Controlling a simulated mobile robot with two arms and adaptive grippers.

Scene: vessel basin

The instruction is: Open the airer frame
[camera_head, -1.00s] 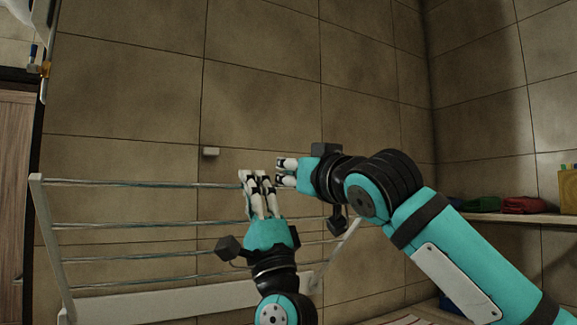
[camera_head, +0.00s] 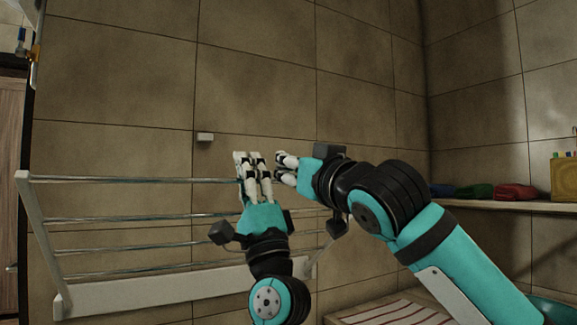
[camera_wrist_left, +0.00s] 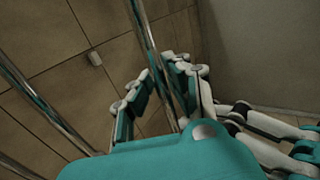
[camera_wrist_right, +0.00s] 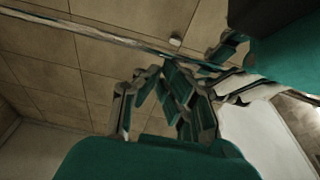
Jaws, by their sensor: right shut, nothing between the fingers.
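The airer frame (camera_head: 42,235) has white side bars, several thin metal rods and a white lower board, and stands against the tiled wall. My left gripper (camera_head: 252,158) is at its top rod (camera_head: 140,180). In the left wrist view the rod (camera_wrist_left: 150,45) runs between the left gripper's fingers (camera_wrist_left: 158,68), which close in around it. My right gripper (camera_head: 282,168) is shut and empty, just right of the left gripper. The right wrist view shows its fingertips (camera_wrist_right: 160,73) drawn together, below a rod (camera_wrist_right: 85,30). The arms hide the frame's right part.
A shelf (camera_head: 490,204) on the right wall carries folded cloths and a wooden box (camera_head: 563,178). A small pale block (camera_head: 204,137) sits on the wall above the frame. A striped mat (camera_head: 400,312) lies at the lower right.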

